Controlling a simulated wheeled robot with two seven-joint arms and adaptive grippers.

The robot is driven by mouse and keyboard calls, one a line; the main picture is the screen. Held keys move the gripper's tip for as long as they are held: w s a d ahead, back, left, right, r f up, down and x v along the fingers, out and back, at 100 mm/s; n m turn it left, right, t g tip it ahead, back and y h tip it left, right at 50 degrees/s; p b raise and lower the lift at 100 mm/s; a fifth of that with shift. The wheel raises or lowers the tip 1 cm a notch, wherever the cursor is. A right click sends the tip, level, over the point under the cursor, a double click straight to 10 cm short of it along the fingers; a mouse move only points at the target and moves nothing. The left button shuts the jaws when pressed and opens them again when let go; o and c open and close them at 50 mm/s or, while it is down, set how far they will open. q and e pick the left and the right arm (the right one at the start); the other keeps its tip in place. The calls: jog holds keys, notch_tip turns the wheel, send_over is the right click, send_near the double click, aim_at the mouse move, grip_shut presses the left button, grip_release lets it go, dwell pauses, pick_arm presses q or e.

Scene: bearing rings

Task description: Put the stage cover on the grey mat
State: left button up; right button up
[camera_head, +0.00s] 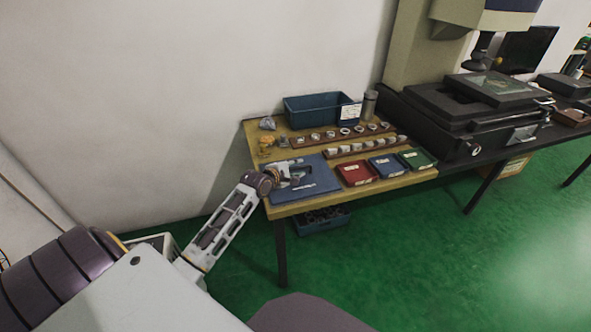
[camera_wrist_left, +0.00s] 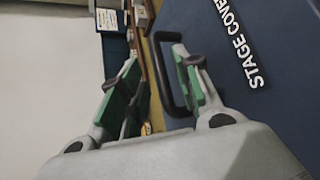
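The stage cover (camera_head: 322,187) is a flat blue panel lying on the near left part of the wooden table. In the left wrist view, the stage cover (camera_wrist_left: 283,75) shows white "STAGE COVER" lettering and a black loop handle (camera_wrist_left: 160,75). My left gripper (camera_head: 297,178) is over the panel. In the left wrist view its green-padded fingers (camera_wrist_left: 158,75) are apart, with the handle partly between them and partly behind the right finger. I cannot tell whether they touch it. I cannot make out a grey mat. My right gripper is not in view.
On the table (camera_head: 290,208) stand red (camera_head: 356,173), blue (camera_head: 387,166) and green (camera_head: 416,159) trays, rows of metal rings (camera_head: 345,131), and a blue bin (camera_head: 318,108) at the back. A large machine (camera_head: 470,105) stands to the right.

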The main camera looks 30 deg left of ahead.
aim_at(297, 168)
pick_arm(q)
jog(key=shift+s+r, duration=0.1)
jog(key=shift+s, duration=0.25)
jog(key=shift+v, duration=1.15)
jog(key=p+v, duration=0.1)
jog(key=v, duration=0.2)
jog(key=shift+s+a+r, duration=0.1)
jog(key=shift+v, duration=0.85)
jog(key=shift+p+v, duration=0.35)
jog(key=shift+v, duration=0.8)
jog(key=shift+s+r, duration=0.25)
jog(key=shift+s, duration=0.3)
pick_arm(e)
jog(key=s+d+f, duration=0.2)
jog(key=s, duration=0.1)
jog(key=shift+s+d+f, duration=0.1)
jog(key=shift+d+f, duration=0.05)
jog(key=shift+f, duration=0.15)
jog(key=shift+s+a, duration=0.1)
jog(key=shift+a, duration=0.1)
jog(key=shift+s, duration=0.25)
